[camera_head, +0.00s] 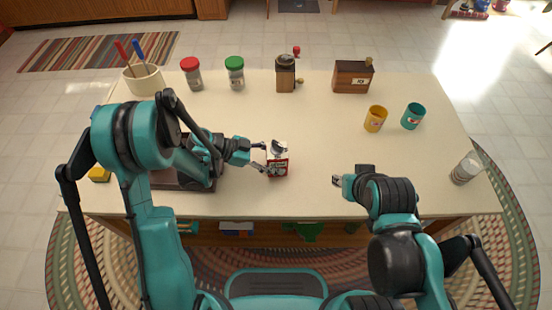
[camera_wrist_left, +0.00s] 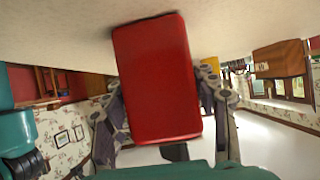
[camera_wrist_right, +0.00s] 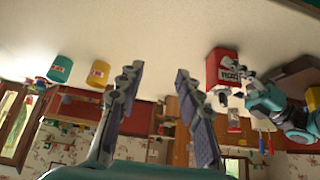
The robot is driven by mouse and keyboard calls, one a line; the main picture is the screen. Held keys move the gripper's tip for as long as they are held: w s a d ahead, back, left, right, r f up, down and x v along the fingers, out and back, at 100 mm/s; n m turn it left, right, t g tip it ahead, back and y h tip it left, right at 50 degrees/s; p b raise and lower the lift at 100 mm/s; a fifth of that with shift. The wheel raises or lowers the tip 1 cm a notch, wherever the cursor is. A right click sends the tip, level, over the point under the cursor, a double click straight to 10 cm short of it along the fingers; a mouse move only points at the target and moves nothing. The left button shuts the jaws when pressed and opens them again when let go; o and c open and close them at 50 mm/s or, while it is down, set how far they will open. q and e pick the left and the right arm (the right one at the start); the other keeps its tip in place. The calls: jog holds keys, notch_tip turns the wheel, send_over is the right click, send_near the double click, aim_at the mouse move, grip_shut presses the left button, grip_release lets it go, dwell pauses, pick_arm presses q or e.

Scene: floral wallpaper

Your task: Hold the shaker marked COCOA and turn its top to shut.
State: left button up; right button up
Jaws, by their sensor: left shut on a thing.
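The shaker (camera_head: 279,169) is a small red tin with a pale label and a grey top, near the middle of the table in the head view. The label's lettering is too small to read for sure there. My left gripper (camera_head: 262,158) is shut on the shaker from the left. In the left wrist view, the shaker's plain red side (camera_wrist_left: 157,80) sits between the fingers. The shaker also shows in the right wrist view (camera_wrist_right: 215,72). My right gripper (camera_head: 338,181) is open and empty, to the right of the shaker and apart from it; its spread fingers show in the right wrist view (camera_wrist_right: 158,95).
A yellow cup (camera_head: 375,119), a teal cup (camera_head: 412,116) and a clear glass (camera_head: 465,170) stand to the right. Along the back are a utensil crock (camera_head: 144,80), red-lidded jar (camera_head: 192,76), green-lidded jar (camera_head: 235,76), grinder (camera_head: 286,77) and wooden box (camera_head: 352,78).

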jog(key=shift+o, duration=0.2)
notch_tip(320, 180, up, 5)
jog(key=n+g+h, duration=0.1)
jog(key=n+g, duration=0.7)
jog(key=n, duration=0.1)
send_over(277, 143)
jog(key=shift+s+d+f, duration=0.15)
jog(key=shift+d+f, duration=0.05)
jog(key=shift+d, duration=0.15)
jog(key=shift+a+f+n, duration=0.25)
jog(key=shift+a+n, duration=0.05)
jog(key=shift+a, duration=0.05)
jog(key=shift+f, duration=4.15)
